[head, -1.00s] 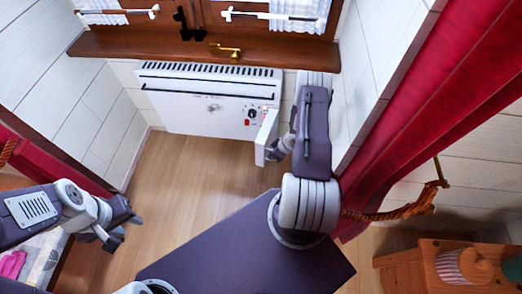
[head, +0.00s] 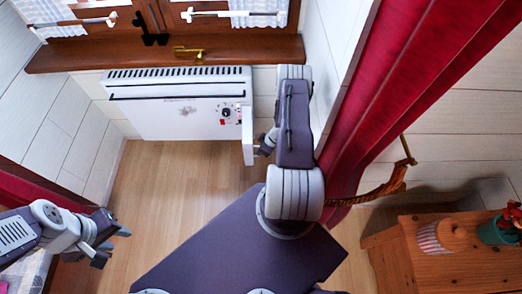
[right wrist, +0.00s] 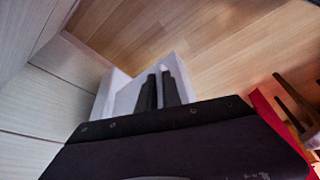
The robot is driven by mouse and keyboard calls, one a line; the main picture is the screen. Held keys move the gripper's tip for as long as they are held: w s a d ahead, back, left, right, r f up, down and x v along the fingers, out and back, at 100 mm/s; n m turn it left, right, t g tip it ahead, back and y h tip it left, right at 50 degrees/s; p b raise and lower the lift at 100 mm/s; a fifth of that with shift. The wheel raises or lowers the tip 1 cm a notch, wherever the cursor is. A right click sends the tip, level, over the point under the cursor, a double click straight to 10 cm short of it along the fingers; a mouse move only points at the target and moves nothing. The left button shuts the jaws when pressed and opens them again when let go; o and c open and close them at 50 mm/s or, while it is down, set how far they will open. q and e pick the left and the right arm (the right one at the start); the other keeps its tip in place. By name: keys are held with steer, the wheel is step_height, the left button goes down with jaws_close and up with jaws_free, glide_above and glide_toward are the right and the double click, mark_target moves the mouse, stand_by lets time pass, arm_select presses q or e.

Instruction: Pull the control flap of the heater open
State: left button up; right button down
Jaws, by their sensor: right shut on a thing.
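The white heater (head: 170,120) is on the wall below the window in the head view. Its control flap (head: 248,145) stands out from the right end of the front, swung open. The dark knob (head: 225,112) beside it is exposed. My right gripper (head: 264,146) is at the flap's right side, its fingertips partly hidden by the arm. In the right wrist view, its two dark fingers (right wrist: 158,91) are close together on the white flap (right wrist: 122,98). My left gripper (head: 114,244) is open and empty above the floor at the lower left.
A wooden sill (head: 150,54) with a brass handle runs above the heater. A red curtain (head: 410,80) hangs right of my right arm. A wooden dresser (head: 420,265) with pots stands at the lower right. The wooden floor (head: 170,190) before the heater is clear.

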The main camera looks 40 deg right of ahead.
steer(key=c, duration=1.5)
jaws_free()
steer(key=shift+w+d, duration=0.1)
steer(key=shift+w, duration=0.05)
steer(key=p+v, duration=0.3)
steer(key=v, duration=0.6)
steer(key=shift+p, duration=0.3)
